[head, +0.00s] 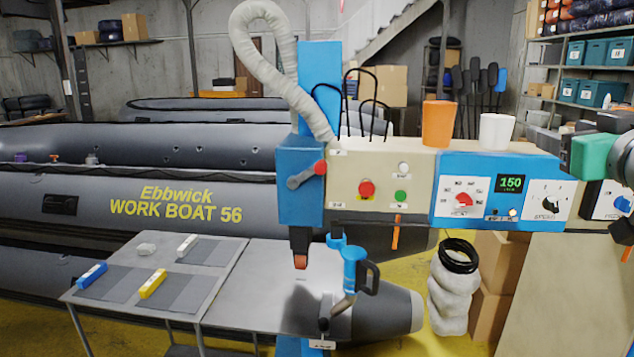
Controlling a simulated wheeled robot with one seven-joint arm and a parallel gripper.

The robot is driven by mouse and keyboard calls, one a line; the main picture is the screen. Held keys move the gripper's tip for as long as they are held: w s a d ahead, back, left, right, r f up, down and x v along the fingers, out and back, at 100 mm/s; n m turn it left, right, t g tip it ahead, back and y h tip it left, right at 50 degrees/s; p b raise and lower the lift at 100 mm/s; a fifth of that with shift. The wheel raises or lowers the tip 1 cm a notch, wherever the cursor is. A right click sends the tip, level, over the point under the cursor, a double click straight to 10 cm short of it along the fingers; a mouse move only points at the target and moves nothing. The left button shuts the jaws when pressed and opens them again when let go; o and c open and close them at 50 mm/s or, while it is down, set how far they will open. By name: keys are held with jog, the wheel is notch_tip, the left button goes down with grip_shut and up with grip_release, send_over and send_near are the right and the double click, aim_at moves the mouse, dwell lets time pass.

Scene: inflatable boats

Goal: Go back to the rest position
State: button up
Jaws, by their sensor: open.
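My gripper cannot be made out in the head view. At the right edge, a green block (594,157) and dark rounded parts (622,160) are cut off by the frame. I cannot tell whether these dark parts belong to my arm. No jaws or fingertips show clearly there, and I see nothing held.
A blue and beige machine (382,180) with knobs and a 150 display stands ahead. Orange (438,124) and white (496,131) cups sit on it. A grey table (222,262) holds blue, yellow and white pieces. A grey boat (130,190) lies behind. Boxes (488,318) stand lower right.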

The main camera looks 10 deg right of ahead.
jog(key=w+a+f+m+g+y, duration=0.1)
jog(key=w+a+f+g, duration=0.1)
jog(key=w+f, duration=0.4)
jog(key=w+a+f+g+y, duration=0.1)
jog(key=w+a+f, duration=0.2)
jog(key=f, duration=0.5)
jog(key=w+a+f+g+y, duration=0.1)
jog(key=a+f+g, duration=0.1)
jog(key=a+f, duration=0.45)
jog(key=w+a+f+g+y, duration=0.1)
jog(key=a+f+g, duration=0.15)
jog(key=f, duration=0.65)
jog(key=s+a+f+g+b, duration=0.1)
jog(key=s+a+f+g, duration=0.1)
jog(key=s+a+f, duration=0.2)
jog(key=s+a+f+n+g+b, duration=0.1)
jog(key=s+a+f, duration=0.4)
jog(key=f, duration=0.6)
jog(key=s+a+f+n+g+y+b, duration=0.1)
jog(key=s+a+f+g, duration=0.2)
jog(key=f, duration=0.4)
jog(key=shift+s+a+f+g, duration=0.2)
jog(key=shift+s+a+g, duration=0.15)
jog(key=shift+s+a, duration=0.8)
jog(key=shift+w+a, duration=0.25)
jog(key=shift+w, duration=0.05)
